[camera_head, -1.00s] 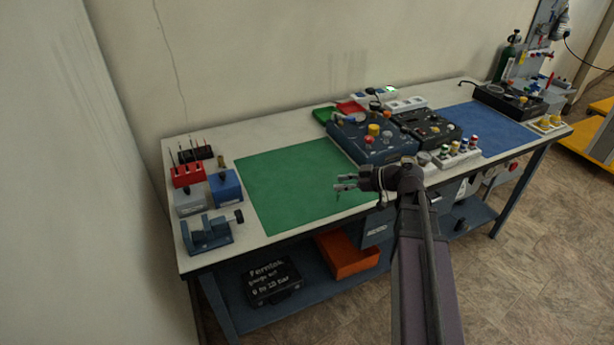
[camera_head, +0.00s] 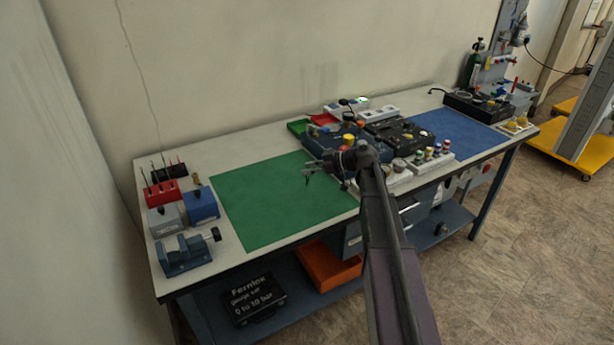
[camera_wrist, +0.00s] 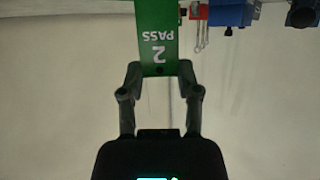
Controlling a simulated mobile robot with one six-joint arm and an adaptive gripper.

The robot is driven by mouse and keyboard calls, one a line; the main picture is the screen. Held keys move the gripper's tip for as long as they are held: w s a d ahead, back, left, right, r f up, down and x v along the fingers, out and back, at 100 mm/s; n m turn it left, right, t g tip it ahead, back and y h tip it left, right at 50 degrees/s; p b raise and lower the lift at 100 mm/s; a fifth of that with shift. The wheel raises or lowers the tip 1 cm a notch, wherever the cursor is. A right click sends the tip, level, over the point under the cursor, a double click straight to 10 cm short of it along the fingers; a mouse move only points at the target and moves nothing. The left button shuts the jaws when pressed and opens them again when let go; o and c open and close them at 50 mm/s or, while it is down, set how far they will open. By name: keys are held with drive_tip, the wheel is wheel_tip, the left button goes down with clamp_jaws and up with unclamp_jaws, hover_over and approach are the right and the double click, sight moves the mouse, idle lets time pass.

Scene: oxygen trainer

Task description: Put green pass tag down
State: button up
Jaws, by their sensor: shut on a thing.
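The green pass tag (camera_wrist: 158,32) is held at the tips of my gripper (camera_wrist: 160,72) in the wrist view. It is a flat green piece with white "2" and "PASS" lettering, upside down in the picture, and its far end runs out of the frame. In the head view my gripper (camera_head: 308,168) is above the right part of the green mat (camera_head: 265,205), beside the dark blue control panel. A green tray (camera_head: 298,127) and a red tray (camera_head: 323,120) lie at the back of the bench, behind the panel.
The dark blue panel (camera_head: 371,148) with knobs stands right of the mat. A blue mat (camera_head: 455,132) lies farther right. A vise (camera_head: 187,252), grey and blue boxes and a red holder (camera_head: 163,193) stand at the left. The green mat looks clear.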

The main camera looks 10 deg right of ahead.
drive_tip(key=shift+w, duration=0.15)
drive_tip(key=shift+w, duration=0.6)
drive_tip(key=shift+w+f+b, duration=0.1)
drive_tip(key=shift+f+b, duration=0.25)
wheel_tip(320, 180, down, 3)
drive_tip(key=b, duration=0.3)
drive_tip(key=shift+f, duration=0.1)
drive_tip(key=o, duration=0.7)
drive_tip(key=shift+o, duration=0.2)
drive_tip(key=shift+r, duration=0.2)
